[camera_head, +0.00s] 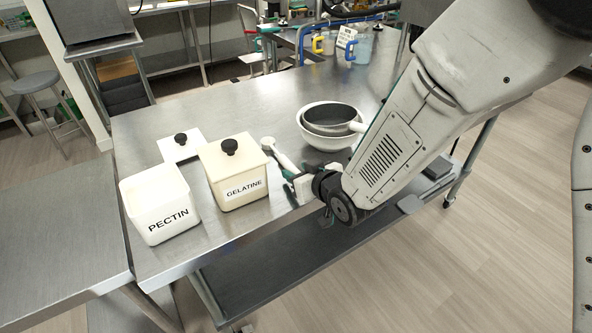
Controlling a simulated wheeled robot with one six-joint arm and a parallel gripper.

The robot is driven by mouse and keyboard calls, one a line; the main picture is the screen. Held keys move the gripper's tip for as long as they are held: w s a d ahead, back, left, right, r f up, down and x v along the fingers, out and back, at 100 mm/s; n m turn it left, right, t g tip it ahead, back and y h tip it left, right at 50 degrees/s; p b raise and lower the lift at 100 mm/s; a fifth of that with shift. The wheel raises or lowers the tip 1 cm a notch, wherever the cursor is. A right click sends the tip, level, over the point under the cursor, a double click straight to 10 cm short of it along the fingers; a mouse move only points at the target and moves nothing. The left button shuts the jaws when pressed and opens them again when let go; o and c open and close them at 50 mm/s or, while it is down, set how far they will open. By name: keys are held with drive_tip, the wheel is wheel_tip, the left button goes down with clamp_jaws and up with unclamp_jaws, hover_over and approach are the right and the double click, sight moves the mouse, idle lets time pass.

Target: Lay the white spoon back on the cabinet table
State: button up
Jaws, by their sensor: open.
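The white spoon (282,156) shows just right of the gelatine box, its rounded end toward the back and its other end running to my gripper's fingers. It appears to lie on the metal cabinet table (232,112). My gripper (292,181) is open, low over the table's front edge, at the near end of the spoon. The fingers are small here and partly overlap the spoon's near end, so I cannot tell whether they touch it.
A lidded GELATINE box (233,176) stands close left of the spoon. An open PECTIN box (160,205) and its loose lid (181,146) are further left. White bowls (328,122) stand behind my gripper. The table's back left is clear.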

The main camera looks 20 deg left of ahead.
drive_tip(key=v, duration=1)
drive_tip(key=shift+s+d, duration=0.1)
drive_tip(key=d+r+m+g+h, duration=0.1)
drive_tip(key=d+r+m+h, duration=0.25)
drive_tip(key=d, duration=0.85)
drive_tip(key=d+r+m+h, duration=0.2)
drive_tip(key=d+r+h, duration=0.3)
drive_tip(key=d, duration=0.6)
drive_tip(key=s+d+r+m+g+h, duration=0.1)
drive_tip(key=s+d+r+m+g, duration=0.1)
drive_tip(key=s+d, duration=0.4)
drive_tip(key=s+d+r+m+g, duration=0.2)
drive_tip(key=s+d+r+g, duration=0.2)
drive_tip(key=s, duration=0.9)
drive_tip(key=d, duration=0.2)
drive_tip(key=shift+d+r+h, duration=0.15)
drive_tip(key=shift+d+h, duration=0.15)
drive_tip(key=shift+h, duration=0.05)
drive_tip(key=shift+s, duration=0.1)
